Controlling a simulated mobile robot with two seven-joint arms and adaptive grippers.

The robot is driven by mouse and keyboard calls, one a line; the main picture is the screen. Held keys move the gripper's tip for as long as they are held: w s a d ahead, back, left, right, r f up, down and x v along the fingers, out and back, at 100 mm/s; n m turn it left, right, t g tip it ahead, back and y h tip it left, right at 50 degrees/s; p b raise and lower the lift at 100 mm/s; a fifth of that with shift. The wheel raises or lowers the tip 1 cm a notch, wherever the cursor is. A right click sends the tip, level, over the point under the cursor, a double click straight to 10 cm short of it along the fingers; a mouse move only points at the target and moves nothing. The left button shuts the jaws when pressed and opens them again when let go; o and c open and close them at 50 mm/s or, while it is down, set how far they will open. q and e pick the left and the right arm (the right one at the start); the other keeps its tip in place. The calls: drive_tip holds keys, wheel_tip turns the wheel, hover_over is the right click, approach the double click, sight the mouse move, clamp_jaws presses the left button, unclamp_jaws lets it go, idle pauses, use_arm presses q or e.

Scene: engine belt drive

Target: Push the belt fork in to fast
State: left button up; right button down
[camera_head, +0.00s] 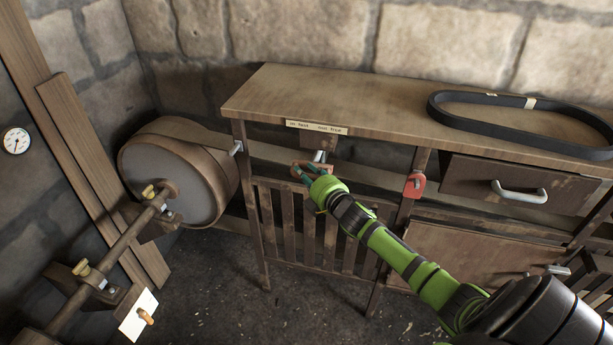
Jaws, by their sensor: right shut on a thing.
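My right gripper (303,172) reaches in from the lower right to the front of the wooden bench (400,98). It is shut on what looks like the reddish-brown handle of the belt fork, just below the bench top. The jaws and arm cover most of it. A short metal rod (320,156) shows beside the jaws, under a wooden block (318,138). A pale label (316,127) with small, hard-to-read print is on the bench edge above. How far in the fork sits cannot be told. My left gripper is not in view.
A large drum (170,180) with a belt stands left of the bench. A slatted gate (290,228) is below my gripper. A red tag-like part (415,185) hangs on the bench post to the right. A black belt loop (440,118) lies on top. The floor in front is clear.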

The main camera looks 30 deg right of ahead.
drive_tip(key=c, duration=0.9)
unclamp_jaws()
drive_tip(key=shift+d+r, duration=0.15)
drive_tip(key=shift+d, duration=0.1)
drive_tip(key=shift+o, duration=0.2)
drive_tip(key=shift+a, duration=0.1)
drive_tip(key=shift+s, duration=0.3)
drive_tip(key=s+r, duration=0.1)
drive_tip(key=s, duration=1)
drive_tip(key=shift+a+r, duration=0.2)
drive_tip(key=shift+a, duration=0.15)
drive_tip(key=shift+s, duration=0.1)
